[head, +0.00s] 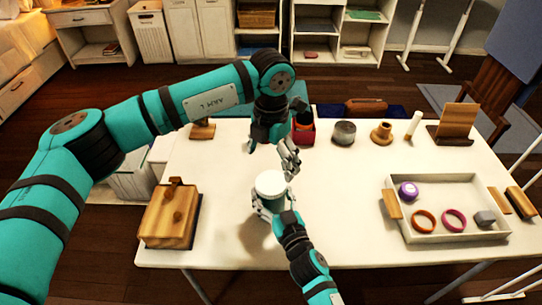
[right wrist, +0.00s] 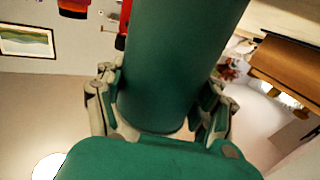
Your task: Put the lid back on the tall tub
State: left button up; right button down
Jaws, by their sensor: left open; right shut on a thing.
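The tall tub (head: 270,184) shows in the head view as a pale round top with a thin teal rim, left of the table's middle. I cannot tell whether this pale top is a lid or the tub's mouth. My right gripper (head: 268,205) is shut around the tub's side. In the right wrist view a dark green cylinder (right wrist: 180,60), seemingly the tub, fills the space between the fingers. My left gripper (head: 290,158) is open and empty, beyond and slightly right of the tub's top. No separate lid is clearly visible.
The white table (head: 330,215) has free room right of the tub. A wooden box (head: 160,218) stands at left. A white tray (head: 470,225) with rings lies at right. A red box (head: 303,135), grey tin (head: 344,132) and wooden holder (head: 381,133) line the far edge.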

aim_at(271, 182)
pick_arm(q)
jog(key=n, duration=0.3)
jog(key=shift+r, duration=0.1)
jog(key=shift+f, duration=4)
jog(key=c, duration=1.3)
jog(key=m, duration=0.5)
jog(key=o, duration=1.4)
